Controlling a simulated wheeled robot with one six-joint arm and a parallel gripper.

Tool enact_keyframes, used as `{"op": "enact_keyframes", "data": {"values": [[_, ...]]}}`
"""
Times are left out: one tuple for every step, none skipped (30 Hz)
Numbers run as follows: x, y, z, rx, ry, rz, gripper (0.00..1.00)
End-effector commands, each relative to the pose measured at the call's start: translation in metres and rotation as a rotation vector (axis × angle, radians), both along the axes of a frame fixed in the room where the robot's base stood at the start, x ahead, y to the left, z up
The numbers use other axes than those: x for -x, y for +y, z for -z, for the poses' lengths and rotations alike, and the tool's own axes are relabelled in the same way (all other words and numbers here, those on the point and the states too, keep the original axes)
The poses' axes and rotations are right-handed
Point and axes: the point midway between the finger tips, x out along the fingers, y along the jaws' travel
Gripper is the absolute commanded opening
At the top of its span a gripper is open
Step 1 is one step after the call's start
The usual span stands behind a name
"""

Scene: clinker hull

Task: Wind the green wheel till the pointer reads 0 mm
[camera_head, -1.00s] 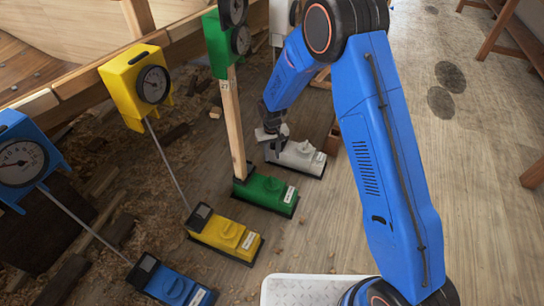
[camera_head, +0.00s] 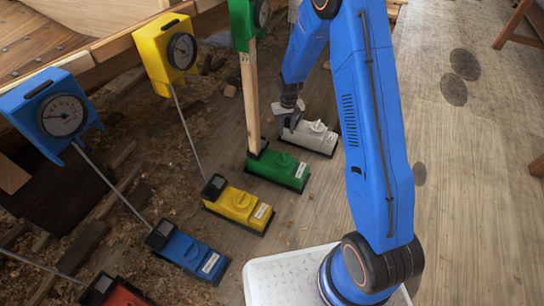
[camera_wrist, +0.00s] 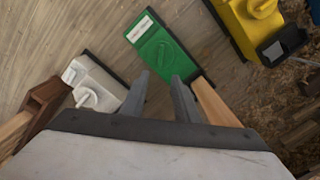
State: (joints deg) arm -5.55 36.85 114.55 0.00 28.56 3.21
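The green wheel (camera_head: 285,159) is a low knob on top of a green box (camera_head: 262,168) on the floor, and it also shows in the wrist view (camera_wrist: 160,49). A wooden post rises from this box to a green gauge head (camera_head: 242,24), cut by the top edge; its dial (camera_head: 262,14) shows partly and I cannot read its pointer. My gripper (camera_head: 291,118) is beside the white box, beyond the green one. In the wrist view my gripper's two fingers (camera_wrist: 160,82) are apart, with nothing between them, pointing towards the green box's near edge.
A white box (camera_head: 311,135) with its own knob stands behind the green one. Yellow (camera_head: 238,206) and blue (camera_head: 190,254) boxes stand nearer, with rods to a yellow gauge (camera_head: 165,52) and a blue gauge (camera_head: 52,112). A red box (camera_head: 115,293) is at bottom left.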

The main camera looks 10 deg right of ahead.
Motion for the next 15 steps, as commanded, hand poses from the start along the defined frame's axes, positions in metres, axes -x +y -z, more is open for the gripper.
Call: {"op": "enact_keyframes", "data": {"values": [[0.0, -0.002, 0.002, 0.0, 0.001, 0.002, 0.28], [0.001, -0.002, 0.004, 0.0, 0.002, 0.003, 0.28], [0.001, -0.002, 0.008, 0.0, 0.003, 0.002, 0.28], [0.001, -0.002, 0.011, 0.0, 0.003, 0.002, 0.28], [0.001, -0.002, 0.015, 0.0, 0.004, 0.002, 0.28], [0.001, -0.002, 0.02, 0.0, 0.004, 0.002, 0.28], [0.001, -0.002, 0.024, 0.0, 0.003, 0.002, 0.28], [0.001, -0.002, 0.029, 0.0, 0.004, 0.002, 0.28], [0.001, -0.001, 0.037, 0.0, 0.005, 0.002, 0.28], [0.001, -0.001, 0.042, 0.0, 0.004, 0.002, 0.28], [0.001, -0.001, 0.047, 0.0, 0.003, 0.002, 0.28], [0.001, -0.001, 0.054, 0.0, 0.005, 0.002, 0.28], [0.001, -0.001, 0.06, 0.0, 0.005, 0.002, 0.28], [0.001, -0.001, 0.065, 0.0, 0.003, 0.001, 0.28], [0.001, -0.001, 0.072, 0.0, 0.004, 0.001, 0.28]]}}
